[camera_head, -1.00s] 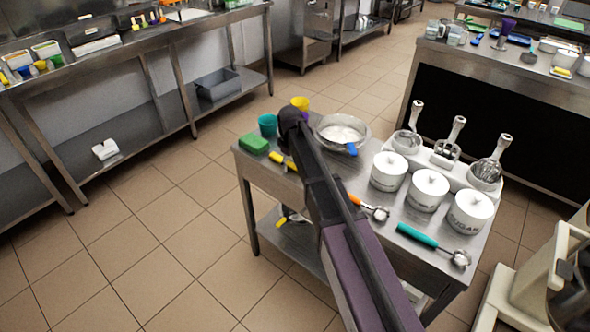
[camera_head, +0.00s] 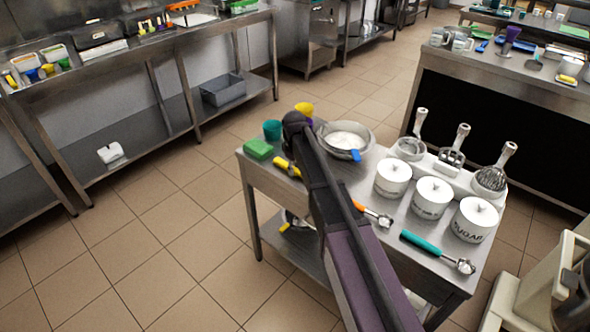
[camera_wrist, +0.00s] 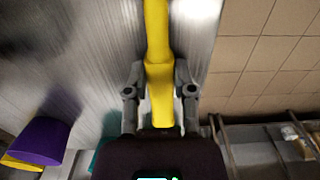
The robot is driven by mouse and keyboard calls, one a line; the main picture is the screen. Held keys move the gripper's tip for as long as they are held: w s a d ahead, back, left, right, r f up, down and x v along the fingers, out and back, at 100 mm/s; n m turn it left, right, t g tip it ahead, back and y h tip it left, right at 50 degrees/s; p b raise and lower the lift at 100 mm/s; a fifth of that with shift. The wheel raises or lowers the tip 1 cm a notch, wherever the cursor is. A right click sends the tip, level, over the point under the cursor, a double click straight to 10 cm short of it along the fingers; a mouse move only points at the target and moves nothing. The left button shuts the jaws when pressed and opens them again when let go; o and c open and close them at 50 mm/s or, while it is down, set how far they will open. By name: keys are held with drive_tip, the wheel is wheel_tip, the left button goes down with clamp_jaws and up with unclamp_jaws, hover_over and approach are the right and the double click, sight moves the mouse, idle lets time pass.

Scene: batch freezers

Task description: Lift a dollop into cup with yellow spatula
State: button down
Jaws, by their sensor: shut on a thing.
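The yellow spatula (camera_wrist: 156,38) runs up the middle of the wrist view, its handle between the fingers of my gripper (camera_wrist: 160,85), which is shut on it. In the head view a yellow piece (camera_head: 287,167) shows left of my arm, which hides my gripper. A metal bowl (camera_head: 369,136) with white content (camera_head: 346,140) stands behind my arm. A teal cup (camera_head: 272,130) and a yellow cup (camera_head: 304,108) stand at the table's far left; a purple cup is mostly hidden in the head view but shows in the wrist view (camera_wrist: 42,138).
A green block (camera_head: 258,149) lies at the table's left edge. A blue-handled tool (camera_head: 361,155) rests at the bowl. White lidded jars (camera_head: 432,198), an orange-handled scoop (camera_head: 371,211), a teal-handled scoop (camera_head: 427,244) and a tool holder (camera_head: 447,166) occupy the right side.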

sight(295, 169)
drive_tip(key=shift+r+p, duration=1.5)
drive_tip(key=shift+r, duration=0.1)
drive_tip(key=s+d, duration=0.3)
drive_tip(key=s, duration=0.4)
drive_tip(key=s+d+r+p, duration=0.1)
drive_tip(key=s+d, duration=0.3)
drive_tip(key=s, duration=0.3)
drive_tip(key=shift+d+r, duration=0.2)
drive_tip(key=shift+r, duration=0.05)
drive_tip(key=shift+s, duration=0.1)
drive_tip(key=c, duration=1.2)
unclamp_jaws()
clamp_jaws()
